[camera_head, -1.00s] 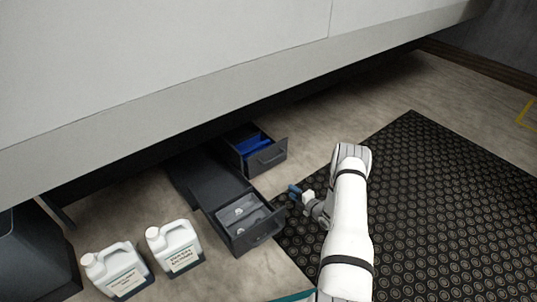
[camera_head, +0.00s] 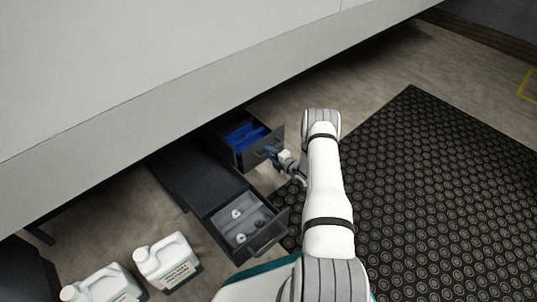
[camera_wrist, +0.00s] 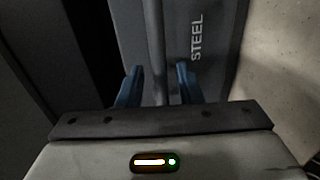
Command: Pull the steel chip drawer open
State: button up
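The steel chip drawer (camera_head: 278,137) is the farther of two dark drawers under the big grey housing. It stands partly open, with blue material inside. In the wrist view its front (camera_wrist: 205,18) reads STEEL, and its bar handle (camera_wrist: 155,45) runs up the picture. My gripper (camera_head: 271,153) is at this drawer's front. In the wrist view my gripper's two blue fingers (camera_wrist: 158,86) stand on either side of the handle, with a gap showing on each side. The fingers are apart; I see no clear contact with the bar.
A nearer drawer (camera_head: 231,251) is also open, with small light pieces inside. Two white jugs (camera_head: 168,262) (camera_head: 104,286) stand at the lower left. A black studded mat (camera_head: 430,190) covers the floor at the right. The housing (camera_head: 150,95) overhangs the drawers.

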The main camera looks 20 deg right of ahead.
jog(key=shift+x, duration=0.9)
jog(key=shift+c, duration=0.4)
grip_shut()
